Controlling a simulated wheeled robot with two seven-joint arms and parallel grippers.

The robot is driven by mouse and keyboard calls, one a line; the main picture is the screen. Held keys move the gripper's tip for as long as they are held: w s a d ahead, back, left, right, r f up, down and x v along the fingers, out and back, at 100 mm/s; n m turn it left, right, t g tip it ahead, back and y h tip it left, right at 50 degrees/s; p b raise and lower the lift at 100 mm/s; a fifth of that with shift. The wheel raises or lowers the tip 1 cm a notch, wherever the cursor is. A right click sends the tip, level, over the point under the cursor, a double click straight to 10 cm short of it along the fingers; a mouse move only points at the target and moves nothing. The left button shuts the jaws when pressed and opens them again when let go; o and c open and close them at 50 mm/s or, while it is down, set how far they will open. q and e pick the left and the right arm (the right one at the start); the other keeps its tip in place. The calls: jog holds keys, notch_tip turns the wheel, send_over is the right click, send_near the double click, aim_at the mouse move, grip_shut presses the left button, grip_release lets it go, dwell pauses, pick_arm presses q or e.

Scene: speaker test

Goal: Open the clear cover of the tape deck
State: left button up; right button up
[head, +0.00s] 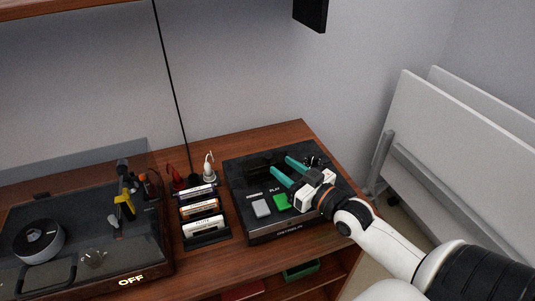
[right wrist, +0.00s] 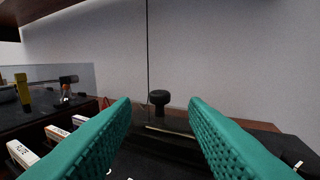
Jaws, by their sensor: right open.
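The tape deck (head: 243,200) is a black box at the right end of the wooden bench, with a grey and a green button on top. Its clear cover is hard to make out; a dark glossy piece (head: 262,163) lies at the back left of its top, and I cannot tell how far it is open. My right gripper (head: 281,166) is over the deck, teal fingers apart and empty, pointing to its back left. In the right wrist view a black knob (right wrist: 159,98) shows between the fingers, apart from them. My left gripper is not in view.
Several cassettes (head: 202,227) stand in a rack left of the deck. A turntable (head: 85,245) with a dark clear lid and a lit OFF sign is farther left. Red and white plugs (head: 209,168) stand behind the rack. White panels (head: 440,140) lean at the right.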

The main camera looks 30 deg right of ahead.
aim_at(271, 158)
jog(key=w, duration=0.4)
jog(key=w+a, duration=0.1)
jog(key=w, duration=0.1)
jog(key=shift+w+p, duration=0.3)
jog(key=shift+w, duration=0.05)
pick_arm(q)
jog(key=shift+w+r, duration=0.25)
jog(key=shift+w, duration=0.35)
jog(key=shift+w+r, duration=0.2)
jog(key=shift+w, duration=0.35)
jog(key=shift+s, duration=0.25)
pick_arm(e)
jog(key=shift+c, duration=0.3)
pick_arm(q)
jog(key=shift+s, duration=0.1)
pick_arm(e)
grip_shut()
